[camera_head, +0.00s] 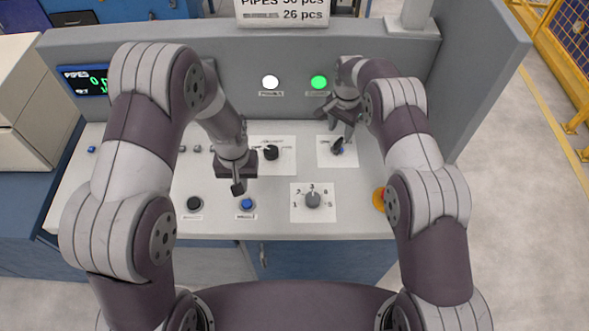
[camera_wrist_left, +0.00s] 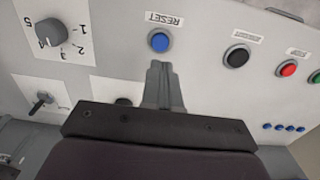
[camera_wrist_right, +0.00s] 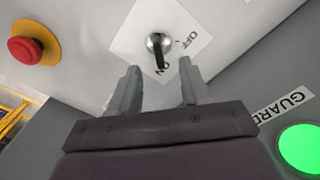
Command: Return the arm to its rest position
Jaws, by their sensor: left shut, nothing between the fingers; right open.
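My left gripper (camera_head: 238,187) is shut and empty, pointing down above the panel just behind the blue RESET button (camera_head: 246,204). In the left wrist view its closed fingers (camera_wrist_left: 162,82) end close to the blue button (camera_wrist_left: 160,42); I cannot tell whether they touch it. My right gripper (camera_head: 345,128) is open over the on/off switch (camera_head: 337,148). In the right wrist view the open fingers (camera_wrist_right: 158,88) stand on either side below the switch knob (camera_wrist_right: 159,44), with nothing between them. The knob points toward ON.
The panel (camera_head: 275,226) also has a numbered dial (camera_head: 313,200), a black button (camera_head: 194,204), a black selector (camera_head: 271,152) and a red emergency button (camera_wrist_right: 25,48) on yellow. A back wall with a green lamp (camera_head: 319,82) and a white lamp (camera_head: 270,82) rises behind.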

